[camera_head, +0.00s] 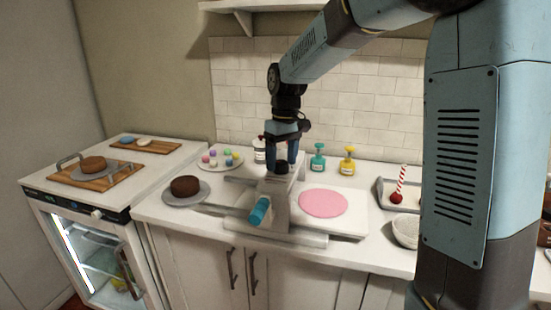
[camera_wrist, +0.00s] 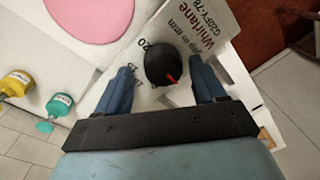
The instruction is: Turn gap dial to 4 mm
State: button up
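The gap dial (camera_wrist: 163,62) is a round black knob with a red pointer, on a white panel (camera_wrist: 222,42) lettered "gap in mm". Its pointer aims to the lower right in the wrist view. A "20" shows at the dial's left; other scale marks are partly hidden or too small to read. The dial also shows as a dark spot (camera_head: 282,167) on top of the dough sheeter (camera_head: 274,207) in the head view. My gripper (camera_wrist: 161,69) is open, with one blue finger on each side of the dial and small gaps visible. My gripper (camera_head: 282,160) points down.
A pink dough disc (camera_head: 323,203) lies right of the sheeter's body. A teal handle (camera_head: 259,210) sticks out in front. Teal (camera_head: 318,158) and yellow (camera_head: 347,160) bottles stand behind. A brown cake (camera_head: 185,185) sits at left, a tray (camera_head: 384,190) at right.

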jog(key=shift+r, duration=0.25)
notch_tip(320, 180, up, 13)
jog(key=shift+w+d, duration=0.3)
jog(key=shift+d, duration=0.1)
dwell(0.4)
